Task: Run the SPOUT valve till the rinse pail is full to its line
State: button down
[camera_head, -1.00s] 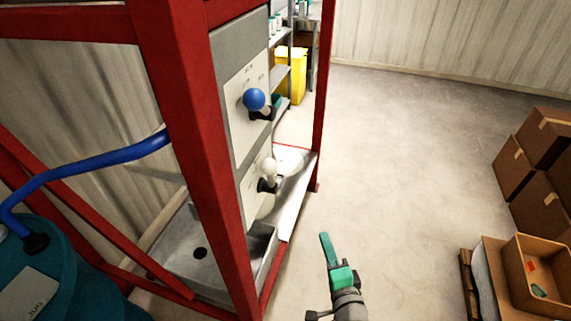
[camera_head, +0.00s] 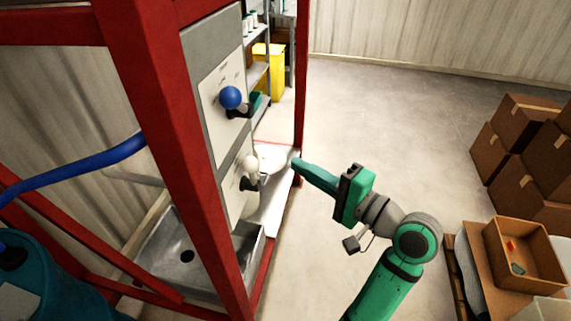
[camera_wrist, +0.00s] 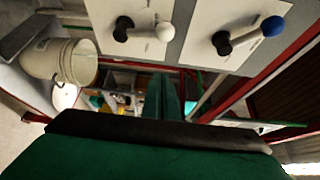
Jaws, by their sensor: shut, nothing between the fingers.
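Two valve levers stick out of a grey-white panel in the red frame: an upper one with a blue knob (camera_head: 231,97) and a lower one with a white knob (camera_head: 250,166). Both also show in the wrist view, the white knob (camera_wrist: 165,32) left of the blue knob (camera_wrist: 272,26). The lettering is too small to read, so I cannot tell which is SPOUT. A whitish pail (camera_wrist: 75,61) shows at the left in the wrist view; its water level and line cannot be made out. My gripper (camera_head: 298,164) is shut and empty, to the right of the white knob and apart from it.
A metal basin (camera_head: 165,262) with a dark drain hole sits low behind the red frame post (camera_head: 170,140). A blue hose (camera_head: 85,170) runs to a teal barrel (camera_head: 60,285). Cardboard boxes (camera_head: 515,140) stand at the right. The floor between is clear.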

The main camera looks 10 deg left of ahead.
aim_at(250, 174)
jog(key=w+a, duration=0.1)
jog(key=a, duration=0.7)
jog(key=shift+a, duration=0.3)
jog(key=shift+s+a, duration=0.1)
jog(key=shift+a, duration=0.05)
